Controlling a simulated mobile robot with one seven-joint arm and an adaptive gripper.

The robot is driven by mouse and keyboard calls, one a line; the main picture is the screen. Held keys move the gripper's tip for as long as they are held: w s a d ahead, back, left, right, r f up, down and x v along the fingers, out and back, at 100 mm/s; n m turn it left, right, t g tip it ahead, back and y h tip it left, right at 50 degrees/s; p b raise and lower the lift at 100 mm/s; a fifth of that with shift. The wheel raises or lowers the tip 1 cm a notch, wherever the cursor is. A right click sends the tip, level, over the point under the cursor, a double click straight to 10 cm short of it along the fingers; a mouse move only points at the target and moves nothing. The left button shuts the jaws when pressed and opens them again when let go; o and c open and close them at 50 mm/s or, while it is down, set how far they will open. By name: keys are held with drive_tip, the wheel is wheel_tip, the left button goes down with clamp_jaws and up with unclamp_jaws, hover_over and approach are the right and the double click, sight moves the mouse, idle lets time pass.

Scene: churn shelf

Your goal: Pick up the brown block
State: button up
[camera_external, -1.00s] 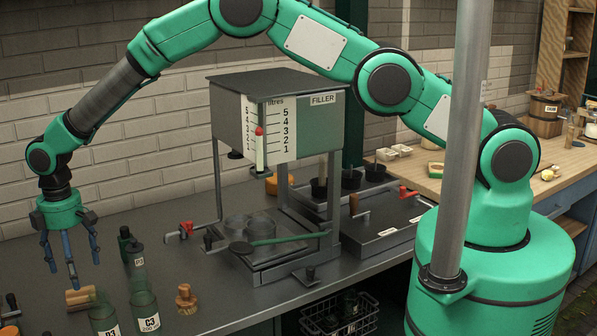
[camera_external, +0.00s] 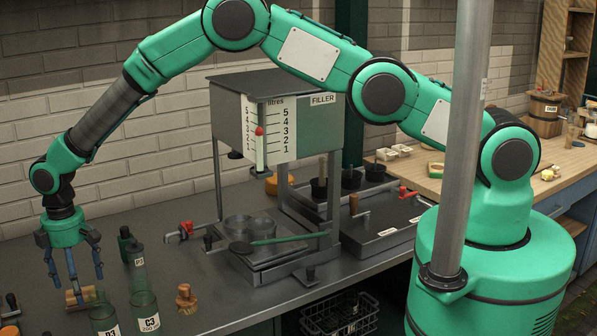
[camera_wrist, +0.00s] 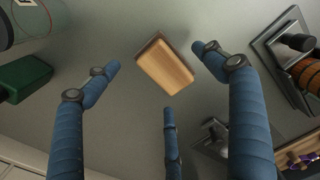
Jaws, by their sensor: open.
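The brown block (camera_wrist: 165,66) lies on the grey bench top and shows as a light wooden rectangle in the wrist view. In the external view the brown block (camera_external: 76,296) is at the lower left, partly hidden by a finger and a green bottle. My gripper (camera_external: 75,280) has three blue fingers and points down above the block. In the wrist view my gripper (camera_wrist: 158,85) is open, with the fingers spread around the block's place and nothing between them. I cannot see any finger touching the block.
Green bottles (camera_external: 145,311) stand close to the right of the block, with a small wooden knob-shaped piece (camera_external: 186,298) beyond. A dark green item (camera_wrist: 25,78) lies at the left in the wrist view. The filler stand (camera_external: 275,130) rises to the right.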

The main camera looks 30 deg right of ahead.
drive_tip(key=shift+f, duration=1.1)
drive_tip(key=c, duration=1.2)
drive_tip(key=shift+c, duration=0.2)
drive_tip(key=shift+r, duration=5.05)
